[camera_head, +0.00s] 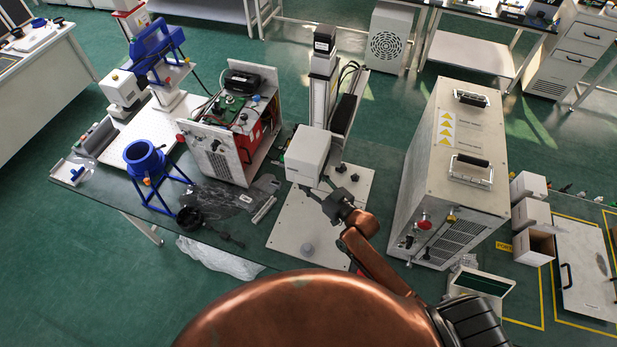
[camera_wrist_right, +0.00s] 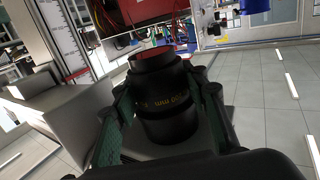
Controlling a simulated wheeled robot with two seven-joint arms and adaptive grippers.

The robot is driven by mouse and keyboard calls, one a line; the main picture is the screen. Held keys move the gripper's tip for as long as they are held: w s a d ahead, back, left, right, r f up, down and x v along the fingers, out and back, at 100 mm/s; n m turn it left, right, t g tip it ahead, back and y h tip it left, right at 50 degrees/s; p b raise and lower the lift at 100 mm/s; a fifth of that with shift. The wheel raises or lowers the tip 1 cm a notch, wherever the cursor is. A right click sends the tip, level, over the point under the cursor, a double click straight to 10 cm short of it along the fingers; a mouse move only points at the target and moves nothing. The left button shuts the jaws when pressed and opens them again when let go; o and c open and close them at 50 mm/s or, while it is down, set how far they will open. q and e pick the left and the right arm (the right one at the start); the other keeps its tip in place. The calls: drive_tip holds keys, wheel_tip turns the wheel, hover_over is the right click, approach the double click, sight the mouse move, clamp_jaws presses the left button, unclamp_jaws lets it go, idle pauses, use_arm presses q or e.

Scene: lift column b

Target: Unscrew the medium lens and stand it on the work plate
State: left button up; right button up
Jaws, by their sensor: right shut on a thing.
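The medium lens (camera_wrist_right: 168,125) is a black cylinder with yellow lettering in the right wrist view. My right gripper (camera_wrist_right: 160,102) is shut around its sides, with a green-lined finger on each side. In the head view the right gripper (camera_head: 330,188) is beside the white box-shaped head (camera_head: 307,152) on the column, above the work plate. The lens cannot be made out there, and I cannot tell whether it is still joined to the head. My left gripper is not in view.
A large white cabinet (camera_head: 440,165) with handles stands right of the plate. A black round part (camera_head: 190,218) lies near the table's front edge.

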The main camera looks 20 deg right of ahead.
drive_tip(key=shift+r+m+t+h, duration=0.1)
drive_tip(key=shift+m+t+h, duration=0.2)
drive_tip(key=shift+m+h, duration=0.2)
drive_tip(key=o, duration=1.5)
drive_tip(key=shift+d+n+g+y, duration=0.1)
drive_tip(key=shift+n+g+y, duration=0.95)
drive_tip(key=shift+y, duration=0.55)
drive_tip(key=shift+t, duration=0.25)
